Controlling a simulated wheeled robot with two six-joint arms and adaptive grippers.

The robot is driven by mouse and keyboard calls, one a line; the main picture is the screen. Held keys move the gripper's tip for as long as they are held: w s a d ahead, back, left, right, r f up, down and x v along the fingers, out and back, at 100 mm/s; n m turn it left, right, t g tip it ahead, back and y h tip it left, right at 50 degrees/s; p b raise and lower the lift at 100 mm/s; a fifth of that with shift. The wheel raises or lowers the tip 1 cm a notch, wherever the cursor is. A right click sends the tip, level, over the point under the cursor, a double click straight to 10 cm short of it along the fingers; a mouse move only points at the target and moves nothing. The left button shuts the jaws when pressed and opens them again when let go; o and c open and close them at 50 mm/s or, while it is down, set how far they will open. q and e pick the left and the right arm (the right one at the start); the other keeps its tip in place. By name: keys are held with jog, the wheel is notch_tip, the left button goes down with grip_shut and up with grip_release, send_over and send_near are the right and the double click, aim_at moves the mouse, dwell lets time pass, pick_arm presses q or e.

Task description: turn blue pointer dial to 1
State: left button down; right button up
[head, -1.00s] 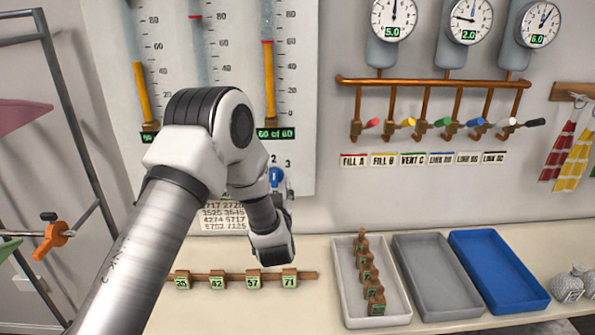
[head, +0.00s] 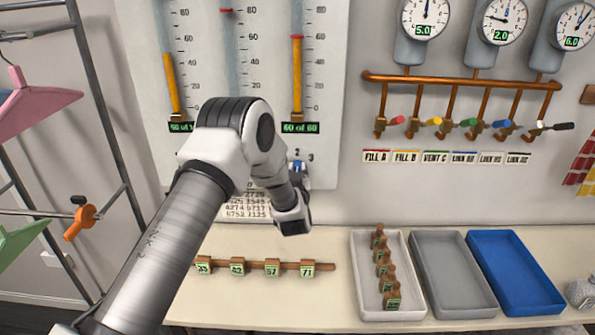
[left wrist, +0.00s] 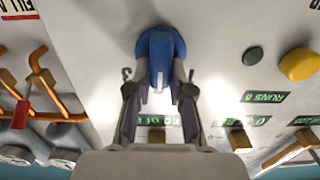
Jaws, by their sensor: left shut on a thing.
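The blue pointer dial (head: 299,166) is on the lower part of the white gauge panel, with the numbers 2 and 3 visible above it. In the left wrist view, the dial (left wrist: 160,48) shows as a blue knob with a pale pointer mark, between the two fingers of my left gripper (left wrist: 160,88). The fingers are shut on it. My right gripper is not in view.
A copper pipe (head: 460,82) with several coloured valve levers is on the wall to the right. White (head: 357,270), grey (head: 421,275) and blue (head: 482,275) trays stand on the counter below. A rack of numbered tags (head: 254,265) lies left of them.

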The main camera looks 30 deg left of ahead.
pick_arm(q)
jog(key=shift+s+a+f+n+b, duration=0.15)
jog(key=shift+n+b, duration=1.5)
jog(key=shift+b, duration=0.9)
jog(key=shift+a+f+n+b, duration=0.15)
jog(key=shift+n+b, duration=1.55)
jog(key=shift+b, duration=0.85)
jog(key=shift+s+a+n+b, duration=0.15)
jog(key=shift+n+b, duration=1.5)
jog(key=shift+b, duration=0.9)
jog(key=c, duration=1)
grip_release()
jog(key=shift+w, duration=0.1)
jog(key=shift+c, duration=0.2)
jog(key=v, duration=1.2)
